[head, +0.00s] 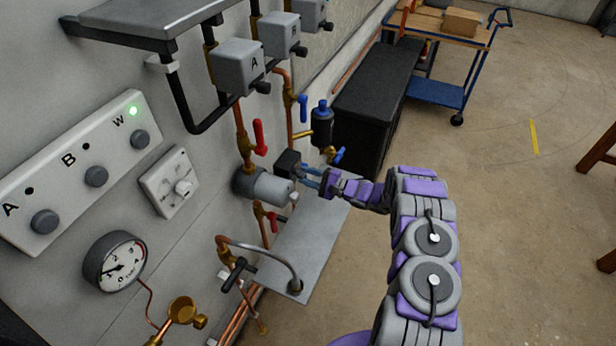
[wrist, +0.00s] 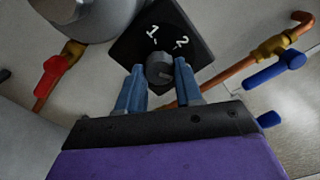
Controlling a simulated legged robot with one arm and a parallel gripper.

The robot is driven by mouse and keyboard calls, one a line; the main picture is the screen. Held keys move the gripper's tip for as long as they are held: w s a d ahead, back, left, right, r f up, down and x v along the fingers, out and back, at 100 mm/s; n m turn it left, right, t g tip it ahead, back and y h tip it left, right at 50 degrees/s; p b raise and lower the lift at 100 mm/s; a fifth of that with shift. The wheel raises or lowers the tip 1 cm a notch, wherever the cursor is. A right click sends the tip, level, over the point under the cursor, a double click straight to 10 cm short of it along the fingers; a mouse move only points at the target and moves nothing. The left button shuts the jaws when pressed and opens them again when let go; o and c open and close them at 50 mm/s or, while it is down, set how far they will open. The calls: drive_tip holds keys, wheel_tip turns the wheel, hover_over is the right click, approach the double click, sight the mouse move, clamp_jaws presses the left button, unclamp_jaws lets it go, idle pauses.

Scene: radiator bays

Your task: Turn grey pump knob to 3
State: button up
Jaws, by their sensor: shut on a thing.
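The grey pump knob (wrist: 159,72) sits on a black dial box (wrist: 150,38) with white numbers 1 and 2 visible; no 3 can be seen. A dark mark shows on the knob's face, but I cannot tell which number it points to. My gripper (wrist: 159,66) has its two blue fingers on either side of the knob, shut on it. In the head view the black box (head: 288,164) sits beside the grey pump cylinder (head: 262,186), and my gripper (head: 309,178) reaches it from the right. The knob is hidden there.
Red-handled valves (head: 260,138) and blue-handled valves (head: 303,108) on copper pipes surround the pump. A dark blue canister (head: 322,125) stands close above my gripper. A metal shelf (head: 300,250) lies below. A white wall dial (head: 170,183) is left.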

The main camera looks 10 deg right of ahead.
drive_tip(key=o, duration=0.7)
drive_tip(key=shift+d+f, duration=0.1)
drive_tip(key=shift+c, duration=0.2)
drive_tip(key=shift+o, duration=0.6)
drive_tip(key=shift+w+f, duration=0.1)
drive_tip(key=shift+w, duration=0.1)
drive_tip(key=shift+o, duration=1.2)
drive_tip(key=shift+s, duration=0.1)
drive_tip(key=v, duration=1.7)
drive_tip(key=shift+d, duration=0.2)
drive_tip(key=shift+s, duration=0.1)
